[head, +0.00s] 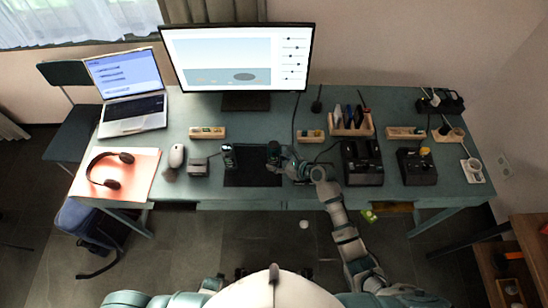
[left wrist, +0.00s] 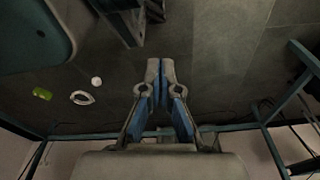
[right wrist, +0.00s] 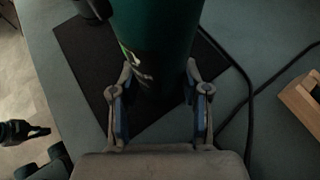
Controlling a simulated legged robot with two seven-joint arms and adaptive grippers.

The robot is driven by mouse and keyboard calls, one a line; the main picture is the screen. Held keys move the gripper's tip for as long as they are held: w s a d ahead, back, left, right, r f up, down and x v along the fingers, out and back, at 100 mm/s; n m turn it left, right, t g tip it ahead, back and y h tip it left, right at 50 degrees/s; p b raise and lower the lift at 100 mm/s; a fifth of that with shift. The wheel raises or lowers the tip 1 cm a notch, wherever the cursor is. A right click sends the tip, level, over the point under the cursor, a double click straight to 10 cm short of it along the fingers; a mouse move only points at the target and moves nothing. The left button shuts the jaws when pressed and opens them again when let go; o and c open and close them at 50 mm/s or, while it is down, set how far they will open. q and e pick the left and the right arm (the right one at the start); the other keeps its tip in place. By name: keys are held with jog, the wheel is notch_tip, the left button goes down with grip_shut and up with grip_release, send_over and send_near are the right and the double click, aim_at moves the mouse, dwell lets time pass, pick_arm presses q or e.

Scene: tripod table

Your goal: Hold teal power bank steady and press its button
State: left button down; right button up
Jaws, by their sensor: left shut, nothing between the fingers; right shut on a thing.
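The dark teal power bank (head: 273,150) stands upright near the right side of a black mat (head: 250,180) on the desk. It fills the top middle of the right wrist view (right wrist: 158,35), with a pale marking low on its side. My right gripper (head: 284,164) is shut on it, one finger on each side, as the right wrist view (right wrist: 157,92) shows. My left gripper (left wrist: 161,65) is shut and empty, with its fingertips together over the floor, away from the power bank. I cannot make out the button.
A small dark device (head: 229,157) stands at the mat's left side. A mouse (head: 176,156), a grey box (head: 197,167) and headphones (head: 105,170) lie further left. Black chargers (head: 362,166) and a wooden organizer (head: 350,124) stand right. A dark cable (right wrist: 268,88) runs beside the mat.

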aim_at(274, 155)
pick_arm(q)
jog(key=shift+d, duration=0.1)
dwell(0.7)
jog(key=w+d+r+t+h, duration=0.2)
jog(key=w+d+r, duration=0.5)
jog(key=w+r, duration=0.3)
jog(key=w+d+r+t+h, duration=0.25)
jog(key=w+d+r, duration=0.35)
jog(key=w+r, duration=0.3)
jog(key=w+d+r+t, duration=0.1)
jog(key=d+r, duration=0.1)
jog(key=r, duration=0.3)
jog(key=w+d+r+h, duration=0.1)
jog(key=w+d+r, duration=0.1)
jog(key=r, duration=0.2)
jog(key=w+d+r+m+t+h, duration=0.1)
jog(key=d+r, duration=0.1)
jog(key=r, duration=0.3)
jog(key=shift+w+d+r+t, duration=0.2)
jog(key=shift+d+r+t, duration=0.1)
jog(key=shift+t, duration=0.05)
notch_tip(274, 155, up, 11)
jog(key=w+d+t+h, duration=0.1)
jog(key=t+h, duration=0.1)
jog(key=h, duration=0.1)
jog(key=shift+w+d+r, duration=0.15)
jog(key=shift+d, duration=0.05)
jog(key=w, duration=0.8)
jog(key=shift+w, duration=0.4)
jog(key=shift+w, duration=0.15)
